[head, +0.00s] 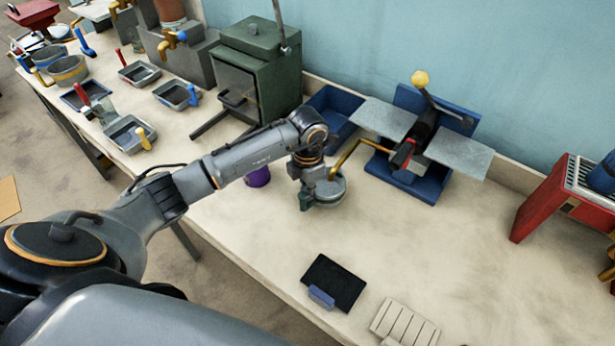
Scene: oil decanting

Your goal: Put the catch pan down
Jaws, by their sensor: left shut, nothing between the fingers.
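My left gripper (312,184) is shut and empty, low over the middle of the bench. Which of these is the catch pan, I cannot tell. My right gripper is not in view.
A purple cup (258,177) stands left of the gripper, partly behind my arm. A blue press with grey plates (464,155) stands behind, its brass-coloured bar reaching toward the gripper. A green cabinet (280,70) is back left. A black tablet (336,282) lies near the front; the right middle is clear.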

